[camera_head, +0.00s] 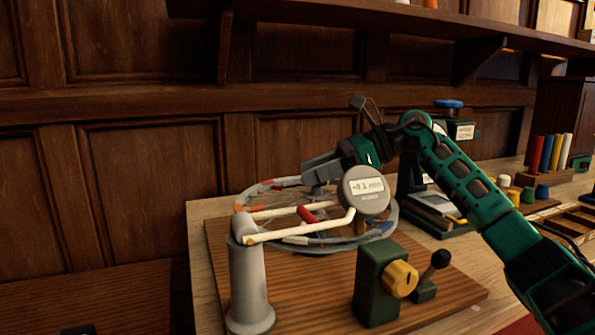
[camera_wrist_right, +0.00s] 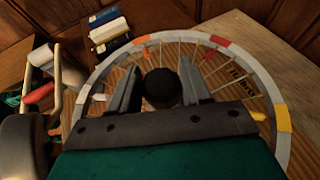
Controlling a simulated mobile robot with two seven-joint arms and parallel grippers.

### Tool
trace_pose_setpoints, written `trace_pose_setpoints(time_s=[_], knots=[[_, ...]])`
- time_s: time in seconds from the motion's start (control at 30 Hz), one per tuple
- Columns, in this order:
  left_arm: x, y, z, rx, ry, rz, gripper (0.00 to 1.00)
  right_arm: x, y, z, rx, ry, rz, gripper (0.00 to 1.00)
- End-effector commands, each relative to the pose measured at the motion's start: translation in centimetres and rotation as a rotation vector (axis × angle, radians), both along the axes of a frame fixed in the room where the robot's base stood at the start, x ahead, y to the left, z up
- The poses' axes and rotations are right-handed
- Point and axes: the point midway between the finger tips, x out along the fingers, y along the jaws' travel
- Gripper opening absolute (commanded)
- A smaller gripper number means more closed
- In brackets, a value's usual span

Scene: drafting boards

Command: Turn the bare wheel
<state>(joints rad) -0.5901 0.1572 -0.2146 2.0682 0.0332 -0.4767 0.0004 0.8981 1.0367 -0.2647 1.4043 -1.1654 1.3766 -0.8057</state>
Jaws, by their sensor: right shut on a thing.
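A spoked wheel (camera_head: 385,232) lies roughly flat above a wooden board, beside a grey post. Its pale rim (camera_wrist_right: 263,83) carries orange, red and yellow marks in the right wrist view. My right gripper (camera_head: 318,172) reaches in from the right over the wheel's middle. In the right wrist view its fingers (camera_wrist_right: 158,88) stand on either side of a dark round knob (camera_wrist_right: 161,84) at the wheel's middle and are shut on it. The fingers hide part of the hub and spokes. My left gripper is not in view.
A round dial gauge (camera_head: 366,190) and pale rods (camera_head: 300,230) stand close over the wheel near the grey post (camera_head: 250,285). A green block (camera_head: 376,290) with a yellow knob stands in front. Coloured cylinders (camera_head: 550,153) are at right. A wooden panelled wall is behind.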

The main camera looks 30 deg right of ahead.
Motion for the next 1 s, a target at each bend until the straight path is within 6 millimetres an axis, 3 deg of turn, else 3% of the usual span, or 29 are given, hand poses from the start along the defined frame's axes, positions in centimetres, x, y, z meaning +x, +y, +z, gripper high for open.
trace_pose_setpoints(time_s=[0.27, 0.3, 0.5, 0.77, 1.0], knots=[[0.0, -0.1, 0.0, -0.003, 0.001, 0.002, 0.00, 0.0, 0.1, -0.2, -0.001, 0.003, 0.005, 0.00], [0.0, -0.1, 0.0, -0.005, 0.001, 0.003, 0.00, 0.0, 0.1, -0.2, -0.001, 0.003, 0.005, 0.51], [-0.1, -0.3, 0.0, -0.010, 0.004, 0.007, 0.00, 0.0, 0.1, -0.1, 0.001, 0.001, 0.003, 0.69], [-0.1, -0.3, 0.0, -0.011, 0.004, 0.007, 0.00, -0.1, -0.1, 0.0, 0.001, 0.000, 0.002, 0.69], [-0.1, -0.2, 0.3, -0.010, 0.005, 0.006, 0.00, -1.7, -2.8, 1.4, 0.000, 0.000, -0.002, 0.69]])
